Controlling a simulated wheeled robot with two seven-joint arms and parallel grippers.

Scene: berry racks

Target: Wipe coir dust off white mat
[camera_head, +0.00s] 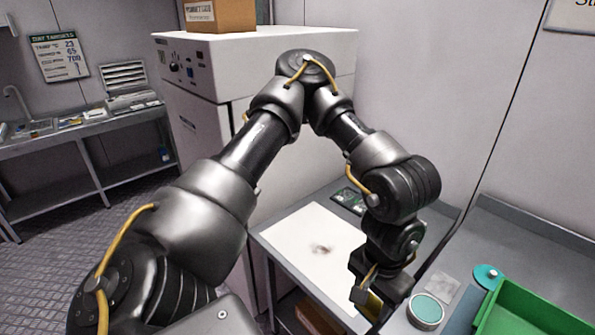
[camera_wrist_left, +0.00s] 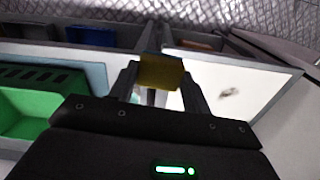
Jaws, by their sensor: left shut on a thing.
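The white mat (camera_head: 297,250) lies on the grey bench, and it also shows in the left wrist view (camera_wrist_left: 240,75). A small brown smudge of coir dust (camera_head: 321,249) sits near its middle; the left wrist view shows it as a dark patch (camera_wrist_left: 229,92). My left gripper (camera_head: 369,297) is shut on a yellow sponge-like block (camera_wrist_left: 160,73), over the mat's near right edge in the head view. The dust is to the left of the gripper there. Whether the block touches the mat I cannot tell. My right gripper is out of view.
A green crate (camera_head: 540,312), a teal-topped round tub (camera_head: 426,309) and a teal-capped cylinder (camera_head: 486,273) stand to the right of the mat. A small dark tray (camera_head: 349,199) lies behind it. A white cabinet (camera_head: 200,95) rises at the back left.

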